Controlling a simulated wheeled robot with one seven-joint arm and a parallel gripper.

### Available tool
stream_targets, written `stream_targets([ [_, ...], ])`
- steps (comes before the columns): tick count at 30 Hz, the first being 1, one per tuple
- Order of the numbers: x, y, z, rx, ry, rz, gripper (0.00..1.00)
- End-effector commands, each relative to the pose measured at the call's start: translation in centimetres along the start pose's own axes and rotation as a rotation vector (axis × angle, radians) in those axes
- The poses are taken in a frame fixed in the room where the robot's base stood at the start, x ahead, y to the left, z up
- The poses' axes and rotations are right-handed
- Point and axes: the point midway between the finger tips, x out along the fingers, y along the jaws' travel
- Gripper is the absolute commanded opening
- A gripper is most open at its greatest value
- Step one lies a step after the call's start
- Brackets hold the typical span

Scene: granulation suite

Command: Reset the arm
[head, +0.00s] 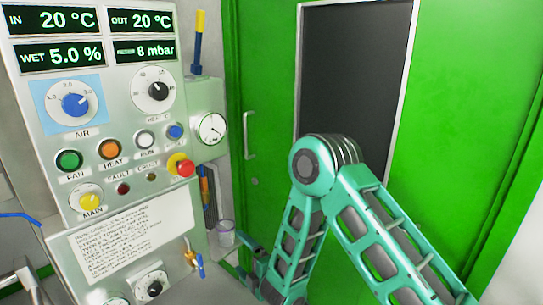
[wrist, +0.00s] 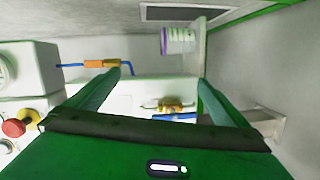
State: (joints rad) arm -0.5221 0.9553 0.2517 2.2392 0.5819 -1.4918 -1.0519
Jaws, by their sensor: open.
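My arm (head: 318,180) shows in the head view as teal links bent at a high elbow, in front of the green door and to the right of the control panel. In the wrist view my gripper (wrist: 160,82) shows two green fingers spread apart, with nothing held between them. Beyond the fingers are pale machine surfaces and a brass valve (wrist: 170,106) with a blue handle. In the head view the fingertips cannot be made out clearly.
The control panel (head: 120,130) with knobs, buttons and a red stop button (head: 185,168) stands at left. A round gauge (head: 211,129) is beside it. The green door (head: 460,100) with a dark window is behind my arm. A striped cup (wrist: 178,41) shows in the wrist view.

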Motion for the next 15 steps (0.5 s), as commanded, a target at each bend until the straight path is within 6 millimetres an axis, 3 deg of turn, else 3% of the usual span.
stream_targets([
  [1,0.1,2.0,2.2,0.041,-0.052,-0.010,1.00],
  [3,-0.1,3.8,5.0,0.107,-0.123,-0.037,1.00],
  [8,-2.0,7.5,10.5,0.266,-0.285,-0.086,1.00],
  [15,-7.1,12.2,17.1,0.532,-0.509,-0.142,1.00],
])
